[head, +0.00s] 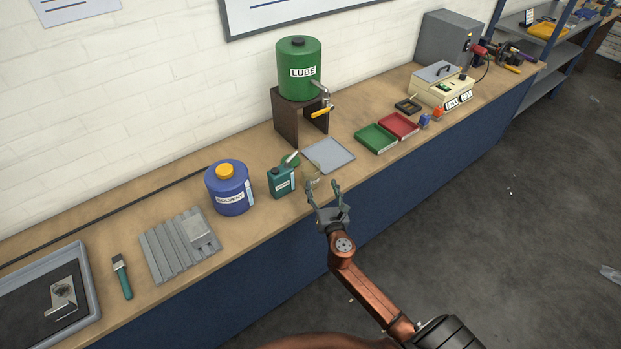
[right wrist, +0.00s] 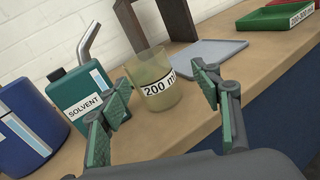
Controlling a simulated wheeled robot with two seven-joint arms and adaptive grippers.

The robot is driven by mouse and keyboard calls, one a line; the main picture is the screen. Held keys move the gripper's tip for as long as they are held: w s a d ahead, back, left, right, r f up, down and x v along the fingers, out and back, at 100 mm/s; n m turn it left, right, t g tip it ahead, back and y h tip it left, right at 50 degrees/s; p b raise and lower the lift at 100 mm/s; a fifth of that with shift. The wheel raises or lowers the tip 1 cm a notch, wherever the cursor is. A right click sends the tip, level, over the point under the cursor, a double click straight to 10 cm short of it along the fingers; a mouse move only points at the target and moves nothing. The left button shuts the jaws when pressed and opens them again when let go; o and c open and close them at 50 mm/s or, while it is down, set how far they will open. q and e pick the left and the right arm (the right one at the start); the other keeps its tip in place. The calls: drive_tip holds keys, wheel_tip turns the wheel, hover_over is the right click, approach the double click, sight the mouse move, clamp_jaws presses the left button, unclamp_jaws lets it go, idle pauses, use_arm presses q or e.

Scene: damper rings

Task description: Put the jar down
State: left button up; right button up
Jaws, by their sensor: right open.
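The jar (right wrist: 158,82) is a clear beaker-like vessel with a yellowish tint and a "200 ml" label. It stands upright on the bench, and it also shows in the head view (head: 312,176), just beyond my right gripper (head: 324,194). In the right wrist view my right gripper (right wrist: 165,110) is open and empty, with green-padded fingers to the left and right of the jar. The jar appears beyond the fingertips, and no contact shows. My left gripper is not in view.
A green solvent can (head: 281,181) with a spout stands close left of the jar, and a blue solvent jug (head: 229,187) beyond it. A grey tray (head: 330,155) lies behind the jar. The lube drum (head: 299,75) sits on a stand (head: 290,117). Green (head: 375,139) and red trays lie right.

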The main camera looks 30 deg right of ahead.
sight(313, 177)
drive_tip(key=w, duration=0.1)
drive_tip(key=w+n, duration=0.2)
drive_tip(key=shift+a+r, duration=0.25)
drive_tip(key=shift+a, duration=0.05)
drive_tip(key=x, duration=0.2)
drive_tip(key=b+x, duration=0.1)
drive_tip(key=x, duration=0.2)
drive_tip(key=shift+w+a+f, duration=0.15)
drive_tip(key=shift+w+a, duration=0.05)
drive_tip(key=shift+w+d, duration=0.15)
drive_tip(key=shift+w, duration=0.3)
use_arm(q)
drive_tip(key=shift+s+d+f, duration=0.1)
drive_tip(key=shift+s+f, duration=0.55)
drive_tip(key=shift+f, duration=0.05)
use_arm(e)
drive_tip(key=shift+c, duration=0.7)
drive_tip(key=c, duration=0.9)
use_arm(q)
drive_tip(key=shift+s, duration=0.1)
